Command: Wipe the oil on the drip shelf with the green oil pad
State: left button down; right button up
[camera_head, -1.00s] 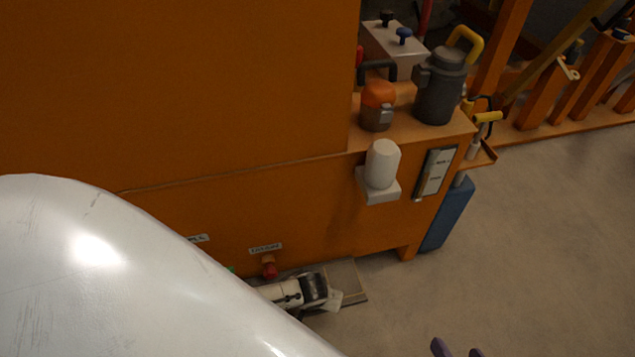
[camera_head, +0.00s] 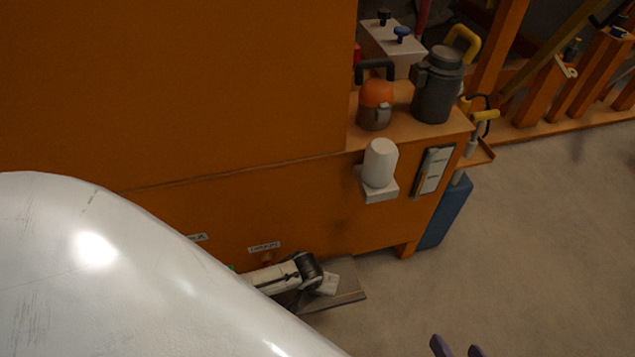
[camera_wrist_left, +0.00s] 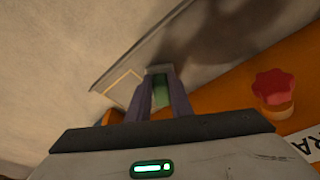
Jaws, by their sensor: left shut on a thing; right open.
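The drip shelf (camera_head: 345,297) is a low grey ledge at the foot of the orange machine in the head view, partly hidden by my left arm. In the left wrist view the shelf (camera_wrist_left: 130,72) lies beyond my fingertips. My left gripper (camera_wrist_left: 160,84) is shut on the green oil pad (camera_wrist_left: 161,92), which shows between its purple fingers. Whether the pad touches the shelf I cannot tell. A dark patch spreads over the shelf there; oil or shadow is unclear. My right gripper (camera_head: 456,349) is open and empty at the bottom edge, over the floor.
A red knob (camera_wrist_left: 273,87) sticks out from the orange wall close to my left gripper. A white cylinder on a bracket (camera_head: 380,165) juts from the machine above the shelf. Floor at right is clear.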

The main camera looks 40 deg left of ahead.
aim_at(322, 307)
pick_arm(q)
jog(key=shift+w+a+r, duration=0.1)
jog(key=shift+w+a, duration=0.65)
jog(key=shift+a, duration=0.15)
jog(key=shift+w+d, duration=0.15)
jog(key=shift+s+d+p, duration=0.35)
jog(key=shift+s+d, duration=0.15)
jog(key=shift+d, duration=0.15)
jog(key=shift+s+d+f+p, duration=0.3)
jog(key=shift+s+d+f, duration=0.05)
jog(key=shift+s+d, duration=0.45)
jog(key=shift+s+d+p, duration=0.6)
jog(key=shift+s+d, duration=0.75)
jog(key=shift+d, duration=0.15)
jog(key=shift+r+p, duration=0.1)
jog(key=shift+p, duration=0.4)
jog(key=shift+w+a+r, duration=0.2)
jog(key=shift+w+a, duration=1.25)
jog(key=shift+w+a+b, duration=0.65)
jog(key=shift+w+a, duration=0.6)
jog(key=shift+a, duration=0.3)
